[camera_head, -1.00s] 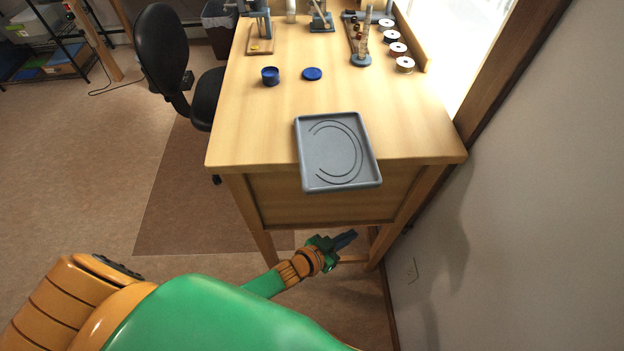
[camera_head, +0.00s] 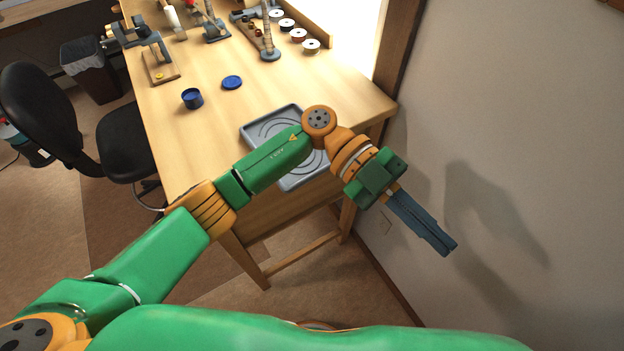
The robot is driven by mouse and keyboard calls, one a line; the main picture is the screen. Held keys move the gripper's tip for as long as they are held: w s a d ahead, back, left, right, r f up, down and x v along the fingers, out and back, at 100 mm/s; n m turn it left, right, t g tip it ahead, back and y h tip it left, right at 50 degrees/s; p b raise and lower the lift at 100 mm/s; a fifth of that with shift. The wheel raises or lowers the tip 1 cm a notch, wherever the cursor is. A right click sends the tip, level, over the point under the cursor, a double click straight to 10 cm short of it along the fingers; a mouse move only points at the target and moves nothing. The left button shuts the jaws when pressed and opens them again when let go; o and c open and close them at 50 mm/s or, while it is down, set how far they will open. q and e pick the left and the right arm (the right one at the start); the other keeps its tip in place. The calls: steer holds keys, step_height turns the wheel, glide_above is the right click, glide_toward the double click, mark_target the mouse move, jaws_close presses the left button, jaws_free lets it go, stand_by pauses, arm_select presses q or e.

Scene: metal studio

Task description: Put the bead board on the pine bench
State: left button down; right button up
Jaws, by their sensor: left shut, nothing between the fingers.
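The bead board (camera_head: 262,118), a grey tray with curved grooves, lies at the near end of the pine bench (camera_head: 205,135). My left forearm crosses in front of it and hides part of its middle and right side. My left gripper (camera_head: 445,244) is shut and empty, right of the bench and apart from the board, near the wall. I cannot tell whether the board's near edge sticks out past the bench edge. My right gripper is not in view.
A blue cup (camera_head: 192,98) and a blue lid (camera_head: 231,82) stand beyond the board. Several spools (camera_head: 298,35) and a small stand (camera_head: 269,50) are farther back. A black chair (camera_head: 75,125) is at left. The wall (camera_head: 520,180) is close on the right.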

arm_select(q)
steer(key=w+a+f+n+t+y+b, duration=0.15)
steer(key=w+a+n+t+y, duration=0.25)
steer(key=w+a+t+y, duration=0.75)
steer(key=w+a+f+p, duration=0.1)
steer(key=a+f+p, duration=0.3)
steer(key=f, duration=0.5)
steer(key=shift+w+a+f+y, duration=0.15)
steer(key=shift+w+f+y, duration=0.1)
steer(key=shift+y, duration=0.1)
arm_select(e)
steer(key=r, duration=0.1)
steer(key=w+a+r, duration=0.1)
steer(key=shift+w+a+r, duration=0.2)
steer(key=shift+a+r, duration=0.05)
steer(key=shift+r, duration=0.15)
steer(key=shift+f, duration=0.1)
